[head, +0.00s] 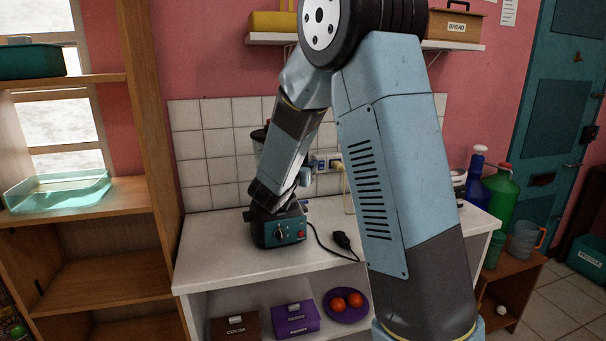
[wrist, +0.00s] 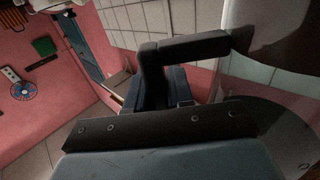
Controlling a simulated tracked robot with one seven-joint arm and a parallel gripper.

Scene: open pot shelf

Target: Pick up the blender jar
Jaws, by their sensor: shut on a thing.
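The blender stands on the white counter, with a teal and dark base (head: 280,231) that has a knob and a red button. The clear blender jar (head: 258,146) shows only as a sliver behind my forearm, above the base. Whether it still rests on the base is hidden. In the wrist view the jar's clear wall (wrist: 285,135) fills the right side, and its dark handle (wrist: 195,47) reaches left from it. My gripper (wrist: 172,88) is shut on the jar at this handle. In the head view my gripper (head: 272,196) is low, just over the base, its fingertips unclear.
A black cord and plug (head: 342,240) lie on the counter (head: 215,255) right of the base. Tiled wall and outlets (head: 328,161) are close behind. A wooden shelf (head: 150,120) stands left. Bottles (head: 501,193) stand right. A wall shelf (head: 272,38) hangs above.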

